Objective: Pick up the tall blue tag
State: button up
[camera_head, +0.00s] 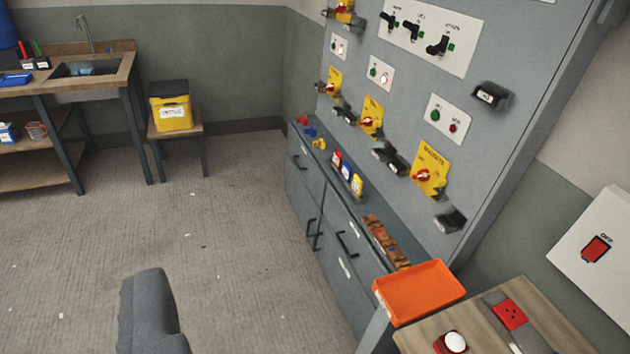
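A tall blue tag (346,171) stands on the narrow ledge of the grey control cabinet, right of centre. It is between a red tag (337,160) and a yellow tag (357,185), close to both. Part of my gripper (148,308) shows as a dark grey piece at the bottom left, over the floor. It is well apart from the tags, to their lower left. Its fingertips cannot be made out, and I see nothing held.
Small red, blue and yellow items (311,132) lie farther back on the ledge; brown items (385,242) lie nearer. An orange tray (420,291) and wooden table (480,325) stand at the lower right. Switches cover the panel (400,110). The carpeted floor (225,240) is mostly clear.

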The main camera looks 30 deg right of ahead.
aim_at(346, 171)
jog(key=u, duration=0.2)
jog(key=i, duration=2.1)
jog(key=z, duration=0.75)
jog(key=i, duration=1)
jog(key=z, duration=1.1)
jog(key=i, duration=0.5)
jog(key=z, duration=0.3)
